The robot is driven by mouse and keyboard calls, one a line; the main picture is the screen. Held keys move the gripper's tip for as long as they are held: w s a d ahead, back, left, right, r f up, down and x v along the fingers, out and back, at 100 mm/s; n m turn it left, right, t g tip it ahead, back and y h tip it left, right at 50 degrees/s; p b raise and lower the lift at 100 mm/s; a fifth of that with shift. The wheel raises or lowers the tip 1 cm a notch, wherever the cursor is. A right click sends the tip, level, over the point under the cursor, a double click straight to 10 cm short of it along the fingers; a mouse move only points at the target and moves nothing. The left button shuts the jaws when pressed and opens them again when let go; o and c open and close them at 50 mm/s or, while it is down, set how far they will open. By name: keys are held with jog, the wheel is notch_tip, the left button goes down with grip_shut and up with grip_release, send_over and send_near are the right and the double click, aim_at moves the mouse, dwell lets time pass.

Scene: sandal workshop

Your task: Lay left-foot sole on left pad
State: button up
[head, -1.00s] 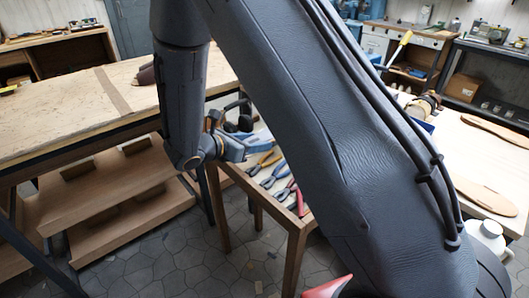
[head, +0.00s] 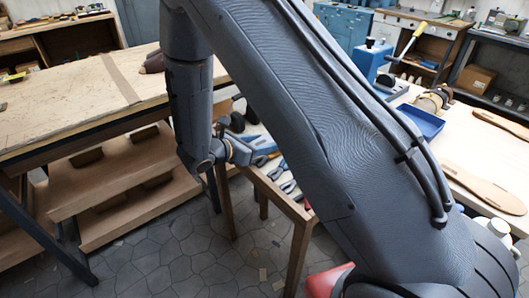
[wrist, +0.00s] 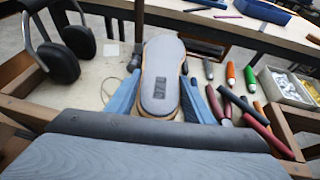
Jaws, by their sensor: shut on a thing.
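My gripper (wrist: 158,98) has its two blue fingers on either side of a grey sole (wrist: 161,60) with a tan edge. Dark marks on the sole are too small to read. In the head view the sole is hidden, and my gripper (head: 256,149) shows small beside my arm. Two tan sole-shaped pieces lie on the right bench, one near (head: 483,187) and one farther back (head: 503,125). I cannot tell whether either is the left pad.
The right bench (head: 465,137) carries a blue tray (head: 421,122). A long workbench (head: 65,110) stands left.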

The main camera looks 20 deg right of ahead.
aim_at(262, 159)
jog(key=shift+f+p, duration=0.65)
jog(key=shift+f, duration=1.65)
jog(key=shift+f, duration=0.15)
jog(key=shift+f, duration=0.1)
jog(key=o, duration=1.2)
jog(key=b+v, duration=0.3)
jog(key=v, duration=0.5)
jog(key=shift+s+d, duration=0.15)
jog(key=shift+d, duration=0.05)
